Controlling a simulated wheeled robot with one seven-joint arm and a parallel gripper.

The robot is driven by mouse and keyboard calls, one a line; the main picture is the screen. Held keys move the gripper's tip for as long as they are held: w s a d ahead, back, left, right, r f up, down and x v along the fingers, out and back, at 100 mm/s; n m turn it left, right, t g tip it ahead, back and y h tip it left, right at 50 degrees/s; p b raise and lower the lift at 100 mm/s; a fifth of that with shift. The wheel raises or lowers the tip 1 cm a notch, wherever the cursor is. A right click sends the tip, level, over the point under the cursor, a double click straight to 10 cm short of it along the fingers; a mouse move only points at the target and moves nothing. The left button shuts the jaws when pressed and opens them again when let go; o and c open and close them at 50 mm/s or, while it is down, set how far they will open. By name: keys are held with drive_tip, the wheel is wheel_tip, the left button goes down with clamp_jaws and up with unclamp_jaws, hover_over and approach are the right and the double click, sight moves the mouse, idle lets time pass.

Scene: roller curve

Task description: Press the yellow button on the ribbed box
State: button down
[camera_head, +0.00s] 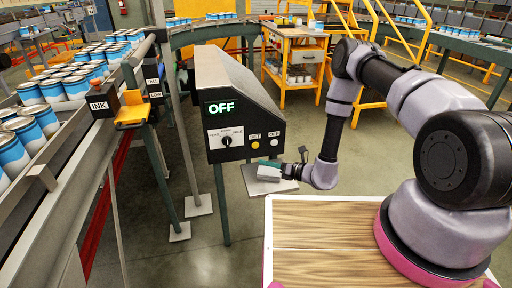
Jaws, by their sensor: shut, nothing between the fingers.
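The ribbed box (253,95) stands on legs left of centre, with a dark front face and a lit OFF display (222,107). The yellow button (255,145) sits low on that face, under a SET label. A white button (274,142) is just right of it, under an OFF label. A dial (226,141) on a white plate is to the left. My gripper (259,173) is shut and empty, just below the yellow button in the picture. It appears apart from the button, but the depth between them is hard to tell.
A conveyor with several blue and white cans (66,86) runs along the left, with an INK box (103,103) on its edge. A wooden cart (296,59) and yellow railings (400,38) stand behind.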

sight(252, 147)
drive_tip(key=shift+w+a, duration=0.4)
drive_tip(key=shift+w, duration=0.95)
drive_tip(key=shift+w+a, duration=0.4)
drive_tip(key=shift+w, duration=0.9)
drive_tip(key=shift+w+a, duration=0.4)
drive_tip(key=shift+w, duration=0.95)
drive_tip(key=shift+w+a, duration=0.1)
drive_tip(key=shift+w, duration=0.3)
drive_tip(key=shift+w+a, duration=0.15)
drive_tip(key=shift+w, duration=0.3)
drive_tip(key=shift+s, duration=0.15)
drive_tip(key=shift+s+d, duration=0.25)
drive_tip(key=shift+s, duration=0.45)
drive_tip(key=shift+s+d, duration=0.25)
drive_tip(key=shift+s, duration=0.55)
drive_tip(key=shift+s+d, duration=0.2)
drive_tip(key=shift+s, duration=0.65)
drive_tip(key=shift+s+d, duration=0.25)
drive_tip(key=shift+s, duration=0.55)
